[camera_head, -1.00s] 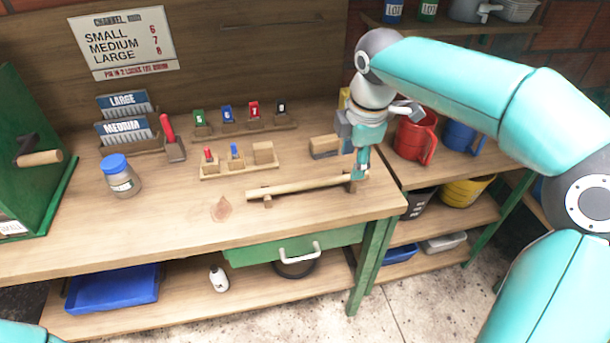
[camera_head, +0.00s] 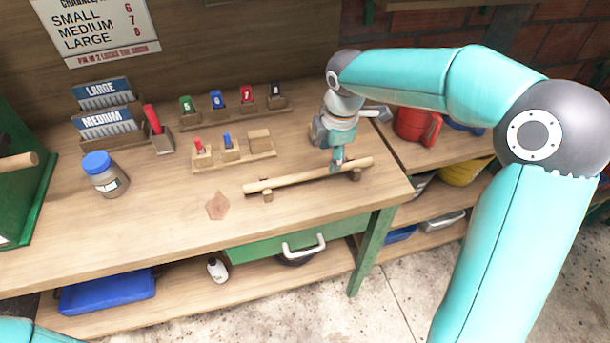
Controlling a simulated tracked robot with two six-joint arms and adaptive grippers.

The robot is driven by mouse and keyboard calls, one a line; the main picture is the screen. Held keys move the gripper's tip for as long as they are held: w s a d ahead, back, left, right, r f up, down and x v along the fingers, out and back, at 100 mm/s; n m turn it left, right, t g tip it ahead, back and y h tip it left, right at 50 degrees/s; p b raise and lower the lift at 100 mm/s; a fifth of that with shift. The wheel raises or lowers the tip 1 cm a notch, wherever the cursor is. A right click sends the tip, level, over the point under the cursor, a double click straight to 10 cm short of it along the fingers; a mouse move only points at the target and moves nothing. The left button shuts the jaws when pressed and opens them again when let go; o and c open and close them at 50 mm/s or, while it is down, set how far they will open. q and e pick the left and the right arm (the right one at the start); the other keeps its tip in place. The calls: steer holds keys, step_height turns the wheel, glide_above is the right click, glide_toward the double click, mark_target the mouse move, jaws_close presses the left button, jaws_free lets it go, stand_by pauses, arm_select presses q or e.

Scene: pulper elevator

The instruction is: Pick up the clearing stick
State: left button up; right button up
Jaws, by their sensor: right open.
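The clearing stick (camera_head: 290,181) is a long, pale wooden rod lying across two small wooden rests on the workbench, near its front right. My right gripper (camera_head: 337,167) points down at the stick, right of its middle. It is open, and its fingertips are at or just above the stick; I cannot tell whether they touch it. One finger hides part of the other and a little of the stick. My left gripper is out of view; only a bit of my left arm shows at the bottom left corner.
Small holders with coloured tags (camera_head: 217,98) stand behind the stick. A blue-lidded jar (camera_head: 106,177) is at the left. A red mug (camera_head: 414,125) stands on the right-hand surface. A green drawer (camera_head: 270,250) is below the bench front. The benchtop left of the stick is mostly clear.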

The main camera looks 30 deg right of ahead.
mark_target(311, 175)
steer(key=shift+w+d+f+p, duration=0.15)
steer(key=shift+w+f, duration=0.15)
steer(key=shift+f, duration=0.85)
steer(key=shift+w+d+f+p, duration=0.15)
steer(key=shift+w+f, duration=0.1)
steer(key=shift+f, duration=0.85)
steer(key=shift+w+d+f+p, duration=0.15)
steer(key=shift+w+f, duration=0.15)
steer(key=shift+f, duration=0.85)
jaws_close()
